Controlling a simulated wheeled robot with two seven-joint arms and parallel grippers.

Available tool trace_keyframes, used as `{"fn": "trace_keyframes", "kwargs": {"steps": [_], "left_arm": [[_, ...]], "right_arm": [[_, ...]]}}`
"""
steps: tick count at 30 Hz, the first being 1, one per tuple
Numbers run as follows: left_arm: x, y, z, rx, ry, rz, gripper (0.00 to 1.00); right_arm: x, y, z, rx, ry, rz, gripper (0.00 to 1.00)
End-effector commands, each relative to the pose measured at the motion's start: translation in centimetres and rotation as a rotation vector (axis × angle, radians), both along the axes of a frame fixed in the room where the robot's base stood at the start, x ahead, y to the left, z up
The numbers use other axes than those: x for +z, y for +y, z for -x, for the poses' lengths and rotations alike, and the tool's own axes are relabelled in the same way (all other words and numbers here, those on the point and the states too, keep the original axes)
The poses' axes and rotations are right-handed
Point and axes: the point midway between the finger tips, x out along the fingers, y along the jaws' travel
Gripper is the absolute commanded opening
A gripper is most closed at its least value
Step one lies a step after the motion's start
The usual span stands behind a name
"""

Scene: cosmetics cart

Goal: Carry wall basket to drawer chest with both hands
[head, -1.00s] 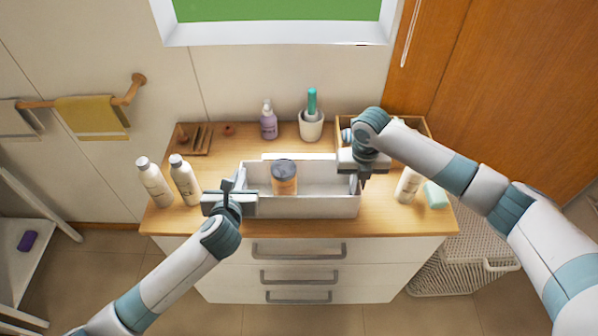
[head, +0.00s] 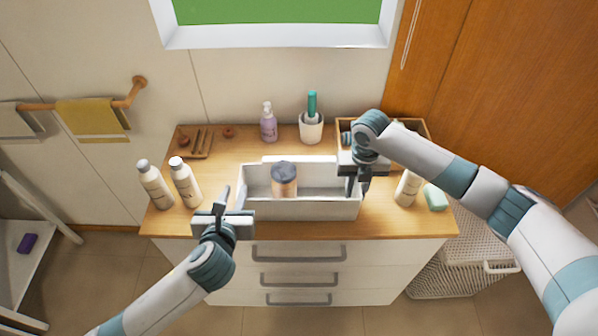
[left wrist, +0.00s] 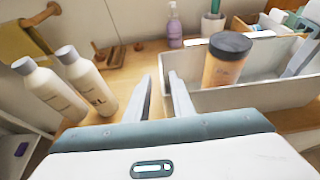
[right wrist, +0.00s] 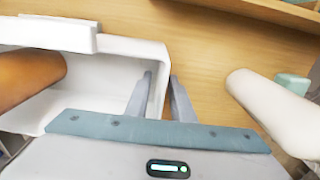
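The white wall basket (head: 300,209) stands on the wooden top of the drawer chest (head: 215,226), near its front edge. An orange-brown jar with a dark lid (head: 285,187) is in its left part. My right gripper (head: 357,190) is open around the basket's right end wall. In the right wrist view one finger is inside the basket (right wrist: 100,103) and the other outside.
Two white bottles (head: 170,183) stand left of my left gripper. A pump bottle (head: 268,122), a cup (head: 311,127) and a wooden box (head: 400,126) are behind.

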Motion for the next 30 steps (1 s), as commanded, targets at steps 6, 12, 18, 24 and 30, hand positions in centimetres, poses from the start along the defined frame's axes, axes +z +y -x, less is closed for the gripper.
{"fn": "trace_keyframes", "kwargs": {"steps": [6, 12, 18, 24, 30], "left_arm": [[1.3, 0.0, 3.1, -0.001, 0.0, 0.0, 0.22], [1.8, 0.0, 4.4, 0.001, -0.001, -0.001, 0.22], [1.9, 0.1, 4.6, 0.001, -0.001, -0.001, 0.22], [1.9, 0.0, 4.5, 0.001, -0.001, 0.0, 0.22], [1.9, 0.0, 4.5, 0.001, -0.001, 0.0, 0.22]], "right_arm": [[0.0, 0.0, 0.0, 0.0, 0.0, 0.0, 0.22], [0.0, 0.0, 0.0, 0.0, 0.0, 0.0, 0.22], [0.0, 0.0, 0.0, 0.0, 0.0, 0.0, 0.22], [0.0, 0.0, 0.0, 0.0, 0.0, 0.0, 0.22], [0.9, 0.0, -0.1, 0.0, -0.001, -0.001, 0.22]]}}
